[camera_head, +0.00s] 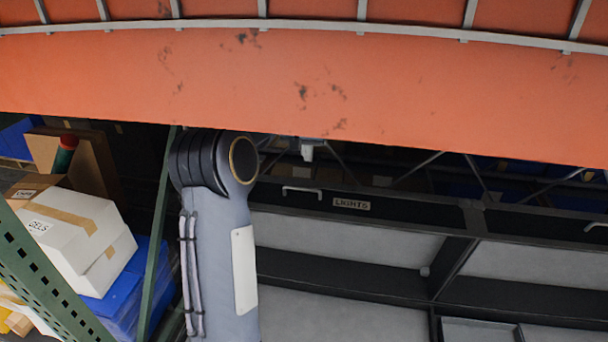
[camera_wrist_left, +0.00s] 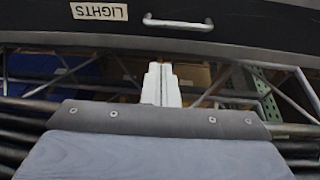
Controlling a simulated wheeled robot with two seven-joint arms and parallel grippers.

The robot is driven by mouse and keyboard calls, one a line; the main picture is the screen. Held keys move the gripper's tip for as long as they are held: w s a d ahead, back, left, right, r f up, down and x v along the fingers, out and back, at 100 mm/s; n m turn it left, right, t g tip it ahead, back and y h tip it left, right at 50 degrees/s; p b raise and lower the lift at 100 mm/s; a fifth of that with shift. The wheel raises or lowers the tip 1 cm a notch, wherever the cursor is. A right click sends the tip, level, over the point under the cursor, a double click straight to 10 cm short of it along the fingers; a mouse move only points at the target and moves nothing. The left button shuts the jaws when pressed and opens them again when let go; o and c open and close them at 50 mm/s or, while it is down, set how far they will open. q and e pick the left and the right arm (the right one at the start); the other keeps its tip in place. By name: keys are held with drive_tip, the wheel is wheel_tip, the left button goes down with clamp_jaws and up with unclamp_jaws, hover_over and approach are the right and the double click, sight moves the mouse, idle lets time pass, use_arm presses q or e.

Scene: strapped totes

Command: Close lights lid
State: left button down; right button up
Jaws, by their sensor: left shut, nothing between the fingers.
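A dark panel (camera_head: 410,212) with a white LIGHTS label (camera_head: 351,204) and a pale bar handle (camera_head: 302,192) spans the middle right of the head view. In the left wrist view the dark panel (camera_wrist_left: 250,22) fills the top edge, with the label (camera_wrist_left: 99,11) upside down and the handle (camera_wrist_left: 178,22) beside it. I cannot tell which part is the lid or how far it is open. My left gripper (camera_head: 307,152) is shut and empty, beyond the panel's labelled edge. Its pale fingers (camera_wrist_left: 161,84) point toward the panel, apart from the handle. My right gripper is out of view.
A large orange surface (camera_head: 300,85) with grey ribs crosses the top of the head view and hides what lies behind. Green rack posts (camera_head: 158,240), a white box (camera_head: 75,235) and blue bins (camera_head: 125,295) stand at left. A second handle (camera_head: 595,226) shows at the right edge.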

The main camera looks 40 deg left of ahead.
use_arm(q)
drive_tip(key=w+a+f, duration=0.2)
drive_tip(key=w+a, duration=0.1)
drive_tip(key=p, duration=0.2)
approach(307, 182)
drive_tip(key=shift+y, duration=0.4)
drive_tip(key=x, duration=0.5)
drive_tip(key=shift+w+d, duration=0.15)
drive_tip(key=shift+d, duration=0.1)
drive_tip(key=s, duration=0.1)
drive_tip(key=d, duration=0.1)
drive_tip(key=s, duration=0.1)
drive_tip(key=shift+s+d+r+p, duration=0.25)
drive_tip(key=shift+s+r+p, duration=0.05)
drive_tip(key=shift+s+p, duration=0.05)
drive_tip(key=shift+s+d+f, duration=0.1)
drive_tip(key=shift+s+d, duration=0.15)
drive_tip(key=shift+s, duration=0.2)
